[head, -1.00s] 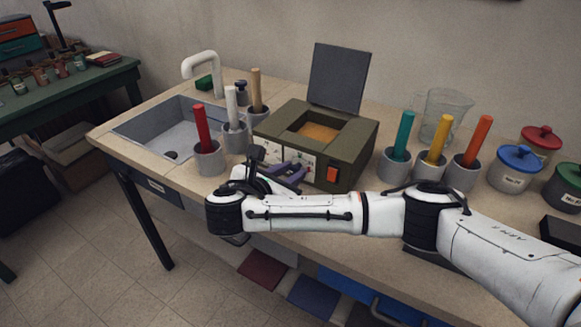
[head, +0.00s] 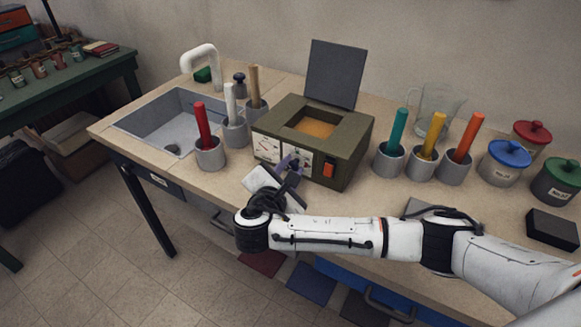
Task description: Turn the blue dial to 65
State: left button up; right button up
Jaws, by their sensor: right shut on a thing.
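An olive-green box device (head: 347,149) with its grey lid (head: 336,74) raised stands on the bench. Its pale front panel (head: 268,146) carries dial faces, and an orange-red switch (head: 328,169) sits to the right. My right gripper (head: 292,164) is at the right part of this panel, with its purple-grey fingers closed at a knob. The fingers and wrist hide the knob, so its blue colour and its setting cannot be read. My left gripper is not in view.
Grey cups with red (head: 203,128), white and tan rods stand left of the device, beside the sink (head: 165,130). Cups with teal (head: 398,130), yellow and orange rods, a glass beaker (head: 437,105) and lidded jars (head: 504,163) stand right.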

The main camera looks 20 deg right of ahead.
jog(key=shift+f, duration=0.1)
jog(key=o, duration=1.1)
jog(key=shift+c, duration=0.2)
jog(key=shift+s+a, duration=0.1)
jog(key=v, duration=1)
jog(key=shift+s, duration=0.1)
